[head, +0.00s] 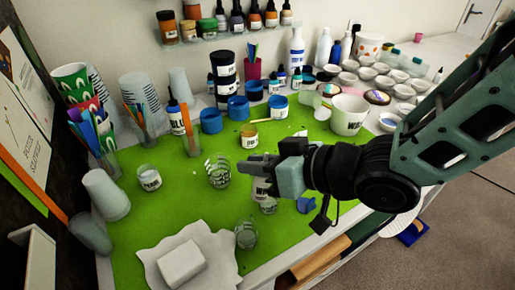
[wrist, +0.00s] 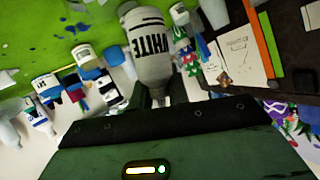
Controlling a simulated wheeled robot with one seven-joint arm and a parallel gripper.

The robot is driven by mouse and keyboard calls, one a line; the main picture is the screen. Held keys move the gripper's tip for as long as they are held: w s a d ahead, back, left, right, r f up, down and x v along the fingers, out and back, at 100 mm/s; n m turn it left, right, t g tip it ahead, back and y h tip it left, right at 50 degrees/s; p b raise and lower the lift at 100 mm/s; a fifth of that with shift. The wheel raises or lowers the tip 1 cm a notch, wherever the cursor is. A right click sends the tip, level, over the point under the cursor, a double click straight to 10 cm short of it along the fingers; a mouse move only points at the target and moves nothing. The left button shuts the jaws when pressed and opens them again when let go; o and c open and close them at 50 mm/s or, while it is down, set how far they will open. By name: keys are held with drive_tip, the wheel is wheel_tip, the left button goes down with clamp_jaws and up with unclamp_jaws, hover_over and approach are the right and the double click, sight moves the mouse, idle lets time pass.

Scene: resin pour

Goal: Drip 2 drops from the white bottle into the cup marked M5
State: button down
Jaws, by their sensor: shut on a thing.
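My gripper (head: 260,165) is shut on the white bottle (wrist: 152,55), whose "WHITE" label fills the middle of the wrist view. In the head view the bottle (head: 261,189) shows partly below the fingers, above the green mat. A clear cup (head: 269,206) stands just below it. Other clear cups stand nearby: one to the left (head: 219,172), one in front (head: 246,236), and a labelled one (head: 149,178) farther left. I cannot read M5 on any cup, and I cannot see any drops.
A white cloth with a block (head: 181,262) lies at the front left of the green mat (head: 185,215). A white bucket (head: 348,114), blue-lidded jars (head: 211,121) and a dark labelled bottle (head: 175,113) stand behind. Stacked cups (head: 106,195) line the left edge.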

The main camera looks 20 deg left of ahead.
sight(255, 185)
drive_tip(key=m+g+p, duration=0.1)
drive_tip(key=m+p, duration=0.1)
drive_tip(key=p, duration=0.2)
drive_tip(key=shift+w+g, duration=0.1)
drive_tip(key=shift+g, duration=0.3)
drive_tip(key=shift+s+f+m+g+y+p, duration=0.25)
drive_tip(key=shift+f+m+g+y+p, duration=0.35)
drive_tip(key=shift+m+p, duration=0.45)
drive_tip(key=shift+s+f+m+g, duration=0.25)
drive_tip(key=shift+f+m+g, duration=0.45)
drive_tip(key=shift+m, duration=0.25)
drive_tip(key=shift+m+y+p, duration=0.3)
drive_tip(key=shift+m+p, duration=0.15)
drive_tip(key=shift+m, duration=0.05)
drive_tip(key=f+m+g, duration=0.1)
drive_tip(key=m, duration=0.1)
drive_tip(key=f+m+y, duration=0.1)
drive_tip(key=f, duration=0.1)
drive_tip(key=shift+s+a+m+g, duration=0.1)
drive_tip(key=shift+s+m+g, duration=0.1)
drive_tip(key=shift+m+g, duration=0.2)
drive_tip(key=shift+r+y+p, duration=0.3)
drive_tip(key=shift+p, duration=0.1)
drive_tip(key=m, duration=0.2)
drive_tip(key=m+y, duration=0.1)
drive_tip(key=shift+w+r+m+g+y, duration=0.1)
drive_tip(key=shift+r+m+g+y, duration=0.2)
drive_tip(key=shift+r+m+g, duration=0.1)
